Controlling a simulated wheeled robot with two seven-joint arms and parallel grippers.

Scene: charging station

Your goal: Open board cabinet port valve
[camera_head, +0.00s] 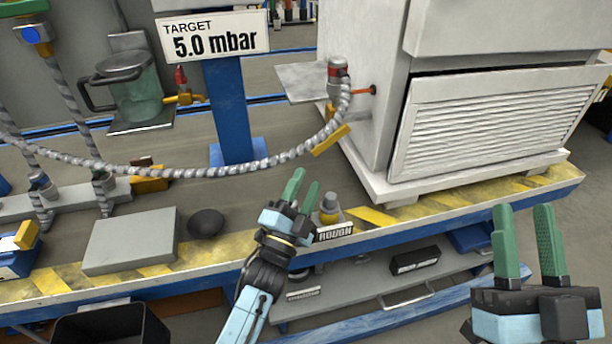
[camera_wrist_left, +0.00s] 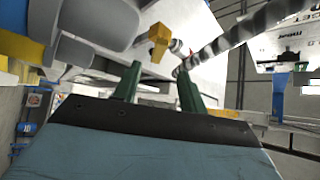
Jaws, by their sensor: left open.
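The white board cabinet (camera_head: 374,45) stands at the back right in the head view. A grey fitting with a red band (camera_head: 338,72) joins the ribbed hose at its left side. A short orange-red stem (camera_head: 362,90) meets the cabinet wall there. A yellow bar (camera_head: 330,140) sits lower, by the cabinet's base; I cannot tell which part is the port valve's handle. My left gripper (camera_head: 302,184) is open and empty, below and left of these parts. In the left wrist view its fingers (camera_wrist_left: 157,82) are apart. My right gripper (camera_head: 524,210) is open and empty at the lower right.
The ribbed hose (camera_head: 225,170) sags across the bench, behind my left gripper. A small yellow-and-grey fitting (camera_head: 330,208) and the ROUGH label (camera_head: 334,232) are close right of it. A blue post (camera_head: 229,105) bears the TARGET sign (camera_head: 215,38). A grey box (camera_head: 132,240) lies left.

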